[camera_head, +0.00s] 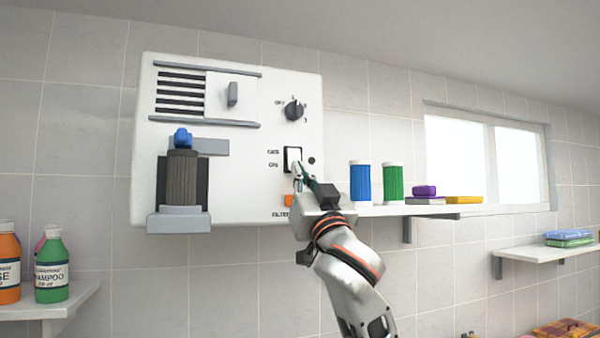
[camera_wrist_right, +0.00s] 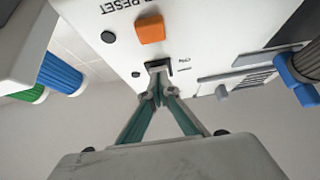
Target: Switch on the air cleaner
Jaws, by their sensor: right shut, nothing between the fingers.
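The air cleaner (camera_head: 240,95) is a white box on the tiled wall. Its front has a dark rotary knob (camera_head: 294,110), a louvred vent with a grey slider (camera_head: 232,94), and a rocker switch (camera_head: 293,158) in a black frame with small labels beside it. An orange button (camera_head: 288,200) sits below the switch. My right gripper (camera_head: 298,170) is shut and empty, its fingertips at the lower part of the switch. In the right wrist view the fingertips (camera_wrist_right: 157,92) meet in front of the switch (camera_wrist_right: 158,66) and partly hide it; contact is hard to tell. My left gripper is not in view.
A brown ribbed cylinder (camera_head: 182,180) with a blue clip stands in a holder on the box. A shelf (camera_head: 430,210) right of my gripper carries a blue canister (camera_head: 360,183) and a green canister (camera_head: 393,182). Bottles stand on a shelf (camera_head: 60,305) at lower left.

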